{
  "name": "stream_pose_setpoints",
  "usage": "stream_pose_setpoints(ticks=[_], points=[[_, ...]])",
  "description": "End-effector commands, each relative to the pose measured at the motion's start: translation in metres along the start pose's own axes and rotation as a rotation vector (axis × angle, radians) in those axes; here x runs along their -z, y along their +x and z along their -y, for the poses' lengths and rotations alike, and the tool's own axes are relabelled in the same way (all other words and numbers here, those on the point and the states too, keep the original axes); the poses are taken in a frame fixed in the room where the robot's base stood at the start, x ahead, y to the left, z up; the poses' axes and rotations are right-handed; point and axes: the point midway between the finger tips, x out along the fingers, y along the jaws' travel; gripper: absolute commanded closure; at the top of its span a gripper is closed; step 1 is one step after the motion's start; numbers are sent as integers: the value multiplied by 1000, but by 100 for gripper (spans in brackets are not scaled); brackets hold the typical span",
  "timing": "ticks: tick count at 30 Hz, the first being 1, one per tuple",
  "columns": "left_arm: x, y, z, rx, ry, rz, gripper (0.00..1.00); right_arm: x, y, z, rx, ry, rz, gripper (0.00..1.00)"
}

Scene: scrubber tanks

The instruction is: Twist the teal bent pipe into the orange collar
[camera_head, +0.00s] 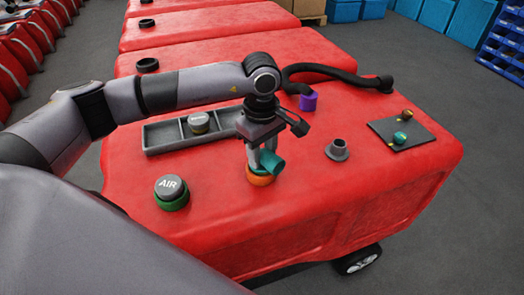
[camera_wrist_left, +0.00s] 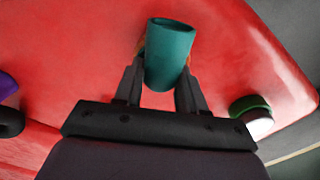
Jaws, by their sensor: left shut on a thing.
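The teal bent pipe (camera_head: 272,163) is held by my left gripper (camera_head: 261,158), whose two fingers are shut on it from both sides. The pipe's open end points to the right in the head view. The orange collar (camera_head: 260,179) sits on the red tank right below the pipe; the pipe's lower end meets or stands just above it, and I cannot tell how deep it goes. In the left wrist view the teal pipe (camera_wrist_left: 169,56) fills the space between the fingers, and only a sliver of orange shows behind it. My right gripper is not in view.
On the red tank (camera_head: 330,205) stand a green collar with an AIR cap (camera_head: 171,188), a grey divided tray (camera_head: 165,138) with a cap, a grey flanged fitting (camera_head: 337,150), and a dark mat (camera_head: 400,133) with small fittings. A black hose (camera_head: 335,74) with a purple end (camera_head: 308,102) lies behind.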

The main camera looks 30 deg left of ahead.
Motion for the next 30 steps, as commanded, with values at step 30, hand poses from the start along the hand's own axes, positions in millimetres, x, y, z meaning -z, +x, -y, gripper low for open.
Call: stream_pose_setpoints(ticks=[30], points=[[-1, 13, 5, 22, 239, 0, 100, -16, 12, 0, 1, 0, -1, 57]])
